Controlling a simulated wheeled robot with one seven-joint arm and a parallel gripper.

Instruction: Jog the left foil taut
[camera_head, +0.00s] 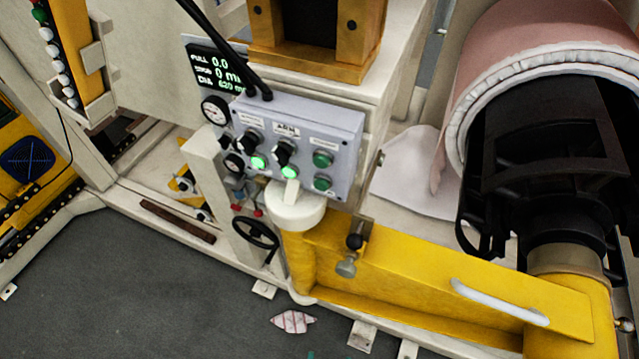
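A large copper-pink foil roll (530,42) sits at the upper right on a black core holder (555,130). A pale pink sheet (415,165) hangs or lies slack beside the roll, partly hidden behind the yellow arm of the machine. A grey control box (300,117) stands at the centre. It has black selector knobs (284,152), lit green lamps (259,162) and darker green buttons (322,158). A dark display (213,70) above it reads 0.0, 0 and about 620. My gripper is not in view.
A yellow swing arm (440,280) with a white handle (499,303) crosses the lower right. A black handwheel (256,233) and gauges (215,110) are left of the box. A pink-and-white scrap (293,322) lies on the grey floor (120,290), which is mostly clear at lower left.

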